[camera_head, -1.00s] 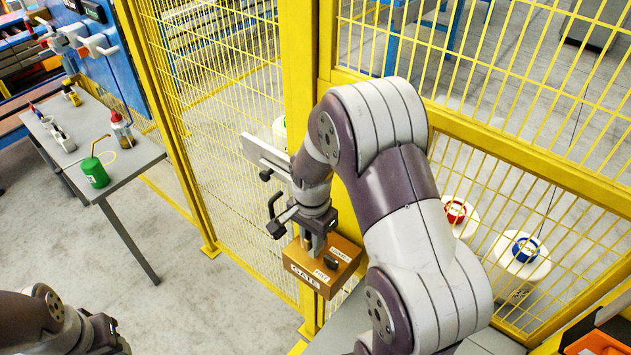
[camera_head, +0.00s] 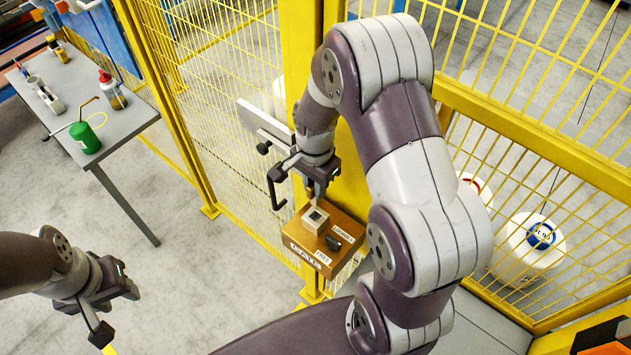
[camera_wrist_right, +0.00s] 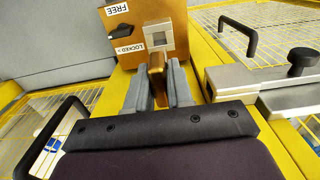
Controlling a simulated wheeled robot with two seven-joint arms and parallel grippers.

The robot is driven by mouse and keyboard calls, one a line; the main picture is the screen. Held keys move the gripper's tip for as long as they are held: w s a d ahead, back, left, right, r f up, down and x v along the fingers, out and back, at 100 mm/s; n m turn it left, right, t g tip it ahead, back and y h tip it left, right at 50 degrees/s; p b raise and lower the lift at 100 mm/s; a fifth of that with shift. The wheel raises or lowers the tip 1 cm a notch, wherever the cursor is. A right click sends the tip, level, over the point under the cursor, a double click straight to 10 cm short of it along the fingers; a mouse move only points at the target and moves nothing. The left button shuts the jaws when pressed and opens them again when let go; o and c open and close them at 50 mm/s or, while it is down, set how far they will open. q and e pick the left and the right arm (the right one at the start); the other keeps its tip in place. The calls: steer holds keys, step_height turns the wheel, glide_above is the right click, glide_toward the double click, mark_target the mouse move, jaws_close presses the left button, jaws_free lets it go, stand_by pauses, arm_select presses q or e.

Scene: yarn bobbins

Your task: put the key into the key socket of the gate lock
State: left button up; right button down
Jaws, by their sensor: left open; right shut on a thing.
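The gate lock (camera_head: 330,237) is an orange-brown box on the yellow post, with GATE, FREE and LOCKED labels and a black knob (camera_head: 334,243). Its key socket (camera_head: 316,218) is a pale square block with a dark opening; it also shows in the right wrist view (camera_wrist_right: 160,39). My right gripper (camera_wrist_right: 157,82) is shut on the brown key (camera_wrist_right: 156,64). The key points toward the socket, just short of it or at its edge; I cannot tell whether they touch. My left gripper (camera_head: 115,310) is open and empty at the lower left, away from the lock.
A grey bar with a black handle (camera_head: 275,186) stands beside the lock, close to my right gripper. Yellow mesh fence (camera_head: 220,130) surrounds the post. A grey table (camera_head: 125,125) with a green can (camera_head: 85,138) is at the left. Open floor lies between.

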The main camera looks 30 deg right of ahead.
mark_target(315, 204)
step_height(315, 204, down, 4)
steer(key=shift+s+r+b, duration=0.1)
steer(key=shift+r+b, duration=0.1)
steer(key=shift+b, duration=0.9)
steer(key=shift+f+b, duration=0.35)
steer(key=shift+f, duration=0.15)
steer(key=shift+p, duration=0.4)
steer(key=shift+f+b, duration=1.65)
steer(key=shift+f, duration=0.7)
